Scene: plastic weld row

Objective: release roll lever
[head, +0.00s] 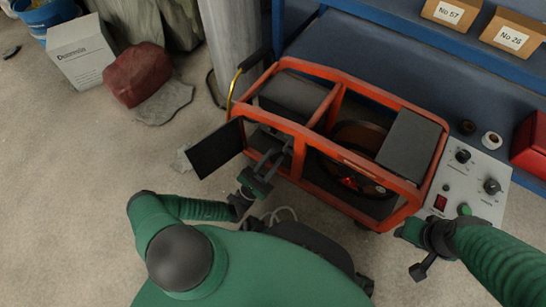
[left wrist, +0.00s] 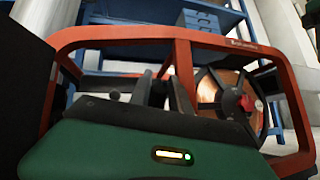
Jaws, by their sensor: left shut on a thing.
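The orange-framed machine (head: 378,163) stands at the middle right, with a wire spool (head: 358,140) inside. The spool also shows copper-coloured in the left wrist view (left wrist: 212,92). My left gripper (head: 277,153) reaches into the left part of the frame. In the left wrist view its two dark fingers (left wrist: 167,90) stand upright, left of the spool. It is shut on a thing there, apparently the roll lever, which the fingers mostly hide. My right gripper (head: 411,230) is beside the machine's lower right corner; its fingertips are not clear.
A dark open door panel (head: 215,148) sticks out left of the machine. A grey control panel (head: 470,180) with knobs lies to the right. A blue shelf (head: 400,30) with boxes stands behind. The floor at left is clear up to a white box (head: 82,55) and a red sack (head: 137,75).

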